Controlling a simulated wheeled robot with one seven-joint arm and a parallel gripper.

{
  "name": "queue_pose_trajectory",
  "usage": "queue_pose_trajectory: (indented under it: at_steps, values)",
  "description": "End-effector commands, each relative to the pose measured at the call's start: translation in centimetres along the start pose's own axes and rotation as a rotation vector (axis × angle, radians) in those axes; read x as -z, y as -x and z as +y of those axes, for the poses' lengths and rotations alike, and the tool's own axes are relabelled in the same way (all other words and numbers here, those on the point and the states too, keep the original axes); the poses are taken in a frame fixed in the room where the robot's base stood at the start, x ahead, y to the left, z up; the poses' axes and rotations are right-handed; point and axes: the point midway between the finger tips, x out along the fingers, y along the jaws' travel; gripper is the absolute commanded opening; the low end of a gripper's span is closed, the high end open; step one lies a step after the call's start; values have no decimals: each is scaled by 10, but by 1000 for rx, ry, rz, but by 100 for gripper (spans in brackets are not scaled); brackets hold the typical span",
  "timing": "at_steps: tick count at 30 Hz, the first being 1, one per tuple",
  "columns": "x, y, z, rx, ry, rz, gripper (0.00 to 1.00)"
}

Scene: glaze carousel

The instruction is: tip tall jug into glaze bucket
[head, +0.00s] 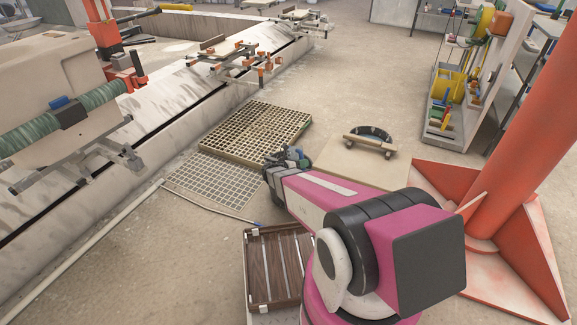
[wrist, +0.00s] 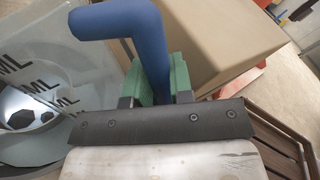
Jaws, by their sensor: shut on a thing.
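My gripper (wrist: 157,78) is shut on a blue handle (wrist: 120,20), which runs between its green finger pads and bends left at the top. The handle appears to belong to the tall jug (wrist: 50,50), a clear container with dark "ML" marks at the left of the wrist view. The jug is cut off by the frame edge, so its tilt and contents are unclear. In the head view my gripper (head: 286,160) is small, at the far end of my pink arm, and the jug cannot be made out there. I cannot identify the glaze bucket in either view.
A tan box (wrist: 225,35) stands close behind the fingers. A brown slatted crate (head: 273,265) lies left of my arm. Grates (head: 255,130) lie on the floor beyond. A red post (head: 520,110) with a wide foot stands at right. Open floor lies beyond the arm.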

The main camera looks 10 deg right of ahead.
Motion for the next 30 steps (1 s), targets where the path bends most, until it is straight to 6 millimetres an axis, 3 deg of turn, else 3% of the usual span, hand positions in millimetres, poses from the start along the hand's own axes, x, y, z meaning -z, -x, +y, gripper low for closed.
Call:
queue_pose_trajectory:
  at_steps: [9,21,30]
  values:
    - [-28,6,-29,0,-69,-15,0]
    - [-37,13,-64,1,-377,-76,0]
    - [-30,13,-64,1,-523,-105,0]
